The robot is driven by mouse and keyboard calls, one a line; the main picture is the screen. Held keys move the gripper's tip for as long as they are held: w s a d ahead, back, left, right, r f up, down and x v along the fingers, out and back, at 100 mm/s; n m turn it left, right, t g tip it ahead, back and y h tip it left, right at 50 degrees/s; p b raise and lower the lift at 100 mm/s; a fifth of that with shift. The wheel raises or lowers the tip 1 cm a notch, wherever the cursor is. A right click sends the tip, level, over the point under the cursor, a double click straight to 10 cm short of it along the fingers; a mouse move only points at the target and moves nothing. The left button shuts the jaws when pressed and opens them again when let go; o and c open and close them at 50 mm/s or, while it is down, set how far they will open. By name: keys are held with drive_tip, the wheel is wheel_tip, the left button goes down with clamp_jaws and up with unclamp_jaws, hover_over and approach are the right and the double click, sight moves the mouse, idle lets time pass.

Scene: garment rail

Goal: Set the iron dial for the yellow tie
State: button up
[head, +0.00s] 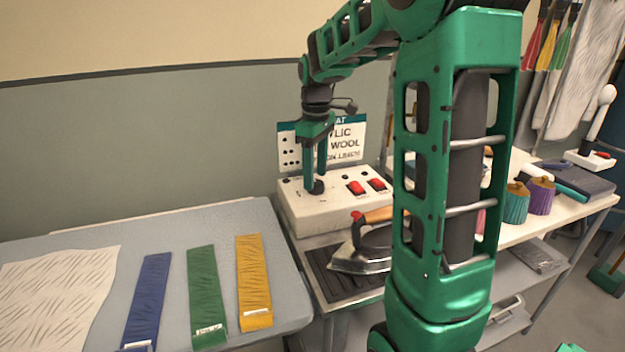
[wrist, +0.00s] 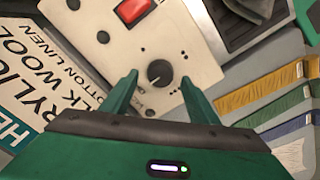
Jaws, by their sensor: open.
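The black dial (wrist: 160,73) sits on the white control box (head: 345,211). It also shows in the head view (head: 316,187), partly behind my fingers. My gripper (head: 314,178) points down over it, open. In the wrist view, my gripper's fingers (wrist: 159,92) stand apart near the dial's two sides; I cannot tell if they touch it. Small dots ring the dial; its exact setting is too small to read. The yellow tie (head: 254,280) lies flat on the board, rightmost of three. The iron (head: 365,248) rests on a dark ribbed plate beside the box.
A heat sign (head: 345,141) with dots and fabric names stands behind the box, partly hidden by my arm. Green (head: 206,290) and blue (head: 149,295) ties and a pale cloth (head: 50,300) lie on the grey board.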

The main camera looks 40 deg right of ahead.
drive_tip(key=shift+f, duration=1.05)
drive_tip(key=c, duration=1)
drive_tip(key=shift+c, duration=0.2)
drive_tip(key=shift+m, duration=0.3)
